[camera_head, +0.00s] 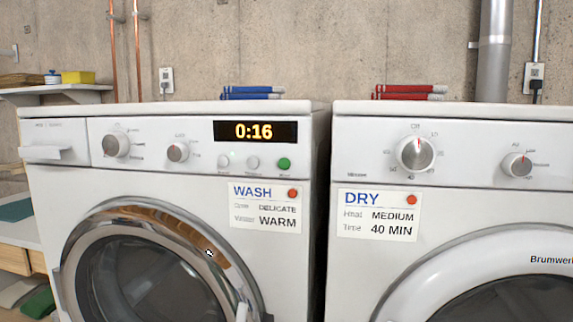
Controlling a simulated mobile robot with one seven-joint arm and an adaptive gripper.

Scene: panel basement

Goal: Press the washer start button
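The white washer (200,190) stands at the left of the head view, with a round chrome-rimmed door (165,215). Its panel has two knobs, a large one (117,144) and a smaller one (177,152). The display (255,131) reads 0:16 in amber. Below it is a row of buttons, two pale ones and a green one (284,164) at the right end. The small labels under the buttons are too blurred to read surely. A card (265,206) below reads WASH, DELICATE, WARM. My gripper is not in view.
A white dryer (450,200) stands right of the washer across a narrow gap, with a card (379,214) reading DRY, MEDIUM, 40 MIN. Blue folded items (251,92) and red ones (410,91) lie on top. A shelf (55,92) is at the far left.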

